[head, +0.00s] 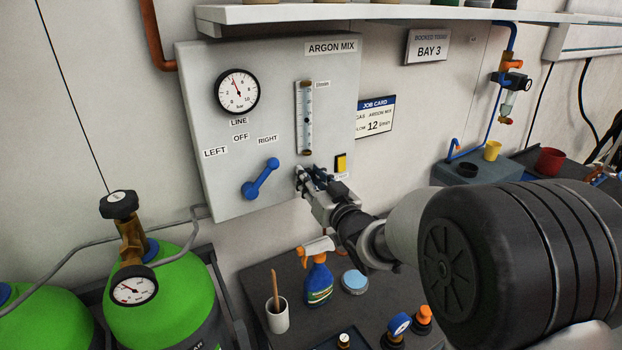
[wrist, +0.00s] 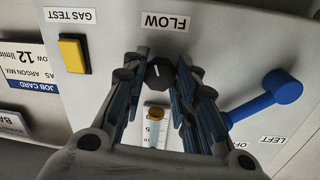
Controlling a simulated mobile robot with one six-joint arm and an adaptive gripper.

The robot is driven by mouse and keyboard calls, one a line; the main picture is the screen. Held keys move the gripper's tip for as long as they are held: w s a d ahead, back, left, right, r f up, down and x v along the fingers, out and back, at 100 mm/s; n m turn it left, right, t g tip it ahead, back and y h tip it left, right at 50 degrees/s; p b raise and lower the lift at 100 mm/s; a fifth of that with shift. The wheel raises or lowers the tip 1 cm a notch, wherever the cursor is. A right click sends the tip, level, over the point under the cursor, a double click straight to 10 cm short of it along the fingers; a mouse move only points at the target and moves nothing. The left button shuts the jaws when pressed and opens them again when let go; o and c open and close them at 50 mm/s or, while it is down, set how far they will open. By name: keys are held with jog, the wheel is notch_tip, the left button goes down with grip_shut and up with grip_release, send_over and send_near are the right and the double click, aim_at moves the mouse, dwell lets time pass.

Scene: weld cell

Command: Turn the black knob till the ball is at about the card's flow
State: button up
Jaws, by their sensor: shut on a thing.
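In the head view my gripper (head: 309,180) is at the panel below the flow tube (head: 306,100) and hides the knob. A small dark ball (head: 306,120) shows about mid-height in the tube; the scale is too small to read there. The wrist view shows only the tube's lower end (wrist: 156,130). The job card (head: 375,118) reads argon mix, flow 12 l/min.
A yellow gas test button (head: 341,163) is just right of my gripper. A blue lever (head: 261,179) at left slants up toward the RIGHT label. A pressure gauge (head: 237,92) is above it. Below, a bench holds a spray bottle (head: 318,280) and a white cup (head: 277,316).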

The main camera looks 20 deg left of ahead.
jog(key=o, duration=1)
jog(key=shift+o, duration=0.2)
jog(key=shift+d, duration=0.1)
jog(key=v, duration=1.2)
